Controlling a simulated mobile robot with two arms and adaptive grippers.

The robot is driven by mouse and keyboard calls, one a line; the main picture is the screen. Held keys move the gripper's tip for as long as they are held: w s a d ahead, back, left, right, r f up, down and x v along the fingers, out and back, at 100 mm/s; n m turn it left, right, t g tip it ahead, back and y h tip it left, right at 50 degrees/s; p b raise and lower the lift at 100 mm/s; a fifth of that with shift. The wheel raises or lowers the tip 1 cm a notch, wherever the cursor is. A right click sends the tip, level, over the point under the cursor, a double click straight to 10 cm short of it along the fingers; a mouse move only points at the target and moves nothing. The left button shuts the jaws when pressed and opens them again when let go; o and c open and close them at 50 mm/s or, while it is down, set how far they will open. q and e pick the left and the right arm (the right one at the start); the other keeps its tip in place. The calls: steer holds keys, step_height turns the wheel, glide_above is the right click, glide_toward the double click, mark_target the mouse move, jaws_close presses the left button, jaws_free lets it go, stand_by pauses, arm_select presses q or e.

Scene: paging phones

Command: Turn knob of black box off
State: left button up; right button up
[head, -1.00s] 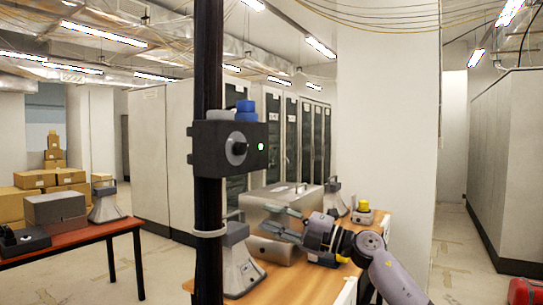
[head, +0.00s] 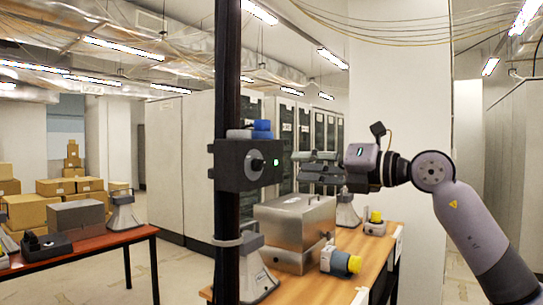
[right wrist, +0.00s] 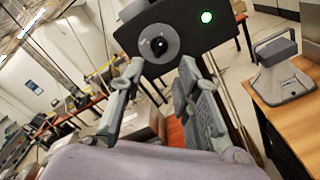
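The black box (head: 247,164) is fixed to a dark vertical pole, with a round grey knob (head: 257,164) on its face and a lit green light (head: 276,162) beside the knob. In the right wrist view the box (right wrist: 195,15), the knob (right wrist: 158,44) and the green light (right wrist: 207,17) are at the top. My right gripper (head: 296,165) is to the right of the box and points at the knob. Its fingers are apart in the right wrist view (right wrist: 165,90), with the knob beyond the gap and nothing between them. My left gripper is not in view.
A red-topped table (head: 80,250) with boxes stands at the left.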

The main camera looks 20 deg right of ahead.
mark_target(264, 163)
steer(key=p+x, duration=0.2)
steer(key=x, duration=0.6)
steer(key=shift+r+p, duration=0.1)
steer(key=shift+p, duration=0.3)
steer(key=shift+w+a, duration=0.35)
steer(key=shift+w, duration=0.05)
steer(key=shift+c, duration=0.4)
jaws_close()
